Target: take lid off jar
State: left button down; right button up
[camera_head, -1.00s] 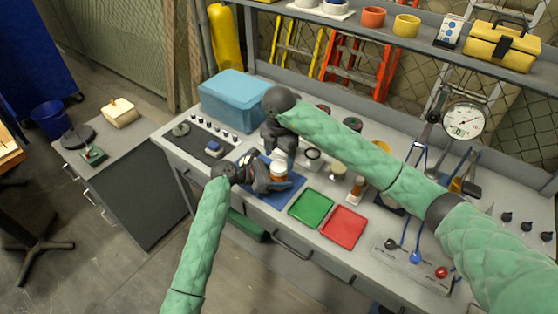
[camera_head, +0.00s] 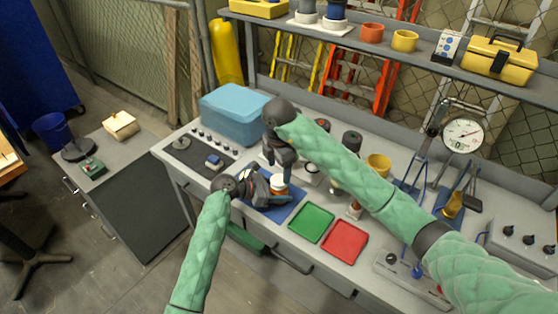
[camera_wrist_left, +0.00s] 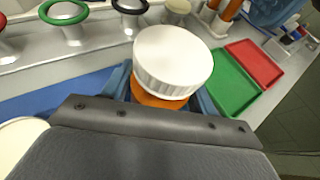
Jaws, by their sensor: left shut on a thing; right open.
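The orange jar (camera_head: 279,189) with its white lid (camera_head: 279,179) stands on or just above the blue mat (camera_head: 285,211); I cannot tell which. In the left wrist view the ribbed white lid (camera_wrist_left: 173,60) sits on top of the orange jar (camera_wrist_left: 155,101). My left gripper (camera_head: 277,193) is shut on the jar below the lid, its blue fingers (camera_wrist_left: 160,100) on either side. My right gripper (camera_head: 282,163) is open, just behind and above the lid, apart from it as far as I can see; its fingertips are partly hidden.
A green tray (camera_head: 311,223) and a red tray (camera_head: 344,241) lie right of the mat. A blue box (camera_head: 234,115) stands behind on the bench. My right arm crosses over jars and a yellow cup (camera_head: 378,164). A shelf (camera_head: 400,57) runs along the back.

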aim_at(279, 179)
jog(key=shift+f, duration=2.05)
jog(key=c, duration=1.1)
jog(key=shift+o, duration=0.2)
jog(key=shift+n, duration=1.7)
jog(key=o, duration=1.1)
jog(key=shift+r, duration=0.1)
